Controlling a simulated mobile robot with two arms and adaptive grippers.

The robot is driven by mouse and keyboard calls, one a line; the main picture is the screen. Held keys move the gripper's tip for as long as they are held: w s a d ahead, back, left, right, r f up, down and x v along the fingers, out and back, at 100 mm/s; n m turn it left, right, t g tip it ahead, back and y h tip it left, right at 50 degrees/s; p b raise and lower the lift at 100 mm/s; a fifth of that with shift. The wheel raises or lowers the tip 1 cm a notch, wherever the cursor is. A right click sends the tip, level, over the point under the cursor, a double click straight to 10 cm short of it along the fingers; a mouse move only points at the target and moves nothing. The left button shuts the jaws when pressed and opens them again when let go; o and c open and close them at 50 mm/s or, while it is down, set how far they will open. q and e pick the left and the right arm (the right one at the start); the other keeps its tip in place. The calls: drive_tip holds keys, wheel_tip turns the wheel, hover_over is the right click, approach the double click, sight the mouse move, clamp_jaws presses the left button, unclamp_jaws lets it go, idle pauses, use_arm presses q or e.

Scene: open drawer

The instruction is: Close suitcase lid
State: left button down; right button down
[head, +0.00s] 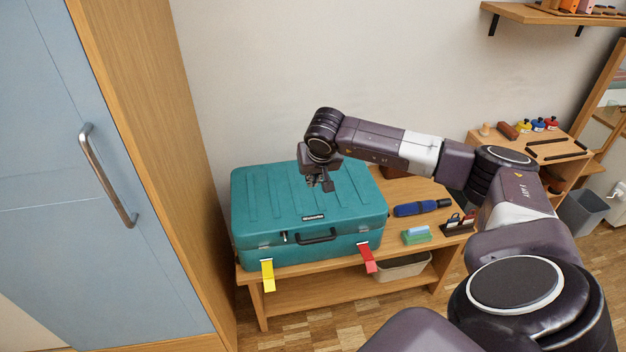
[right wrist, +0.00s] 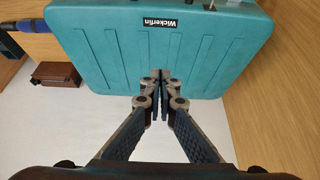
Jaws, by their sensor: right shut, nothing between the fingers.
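The teal suitcase (head: 275,205) stands on the wooden bench with its lid down on the base. Its black handle (head: 318,236) and latch are on the front face. In the right wrist view the ribbed lid (right wrist: 110,45) fills the top, with a label on it. My right gripper (head: 327,184) is over the back right part of the lid, fingers pointing down. In the right wrist view its fingertips (right wrist: 161,75) are together and empty, at or just above the lid; I cannot tell whether they touch. My left gripper is not in view.
A wooden bench (head: 300,285) carries the suitcase, a blue tool (head: 421,208) and a green sponge (head: 416,236). Yellow (head: 268,275) and red (head: 367,258) tags hang at its front edge. A blue cabinet door (head: 75,190) stands close on the left.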

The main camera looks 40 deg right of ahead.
drive_tip(key=v, duration=1.2)
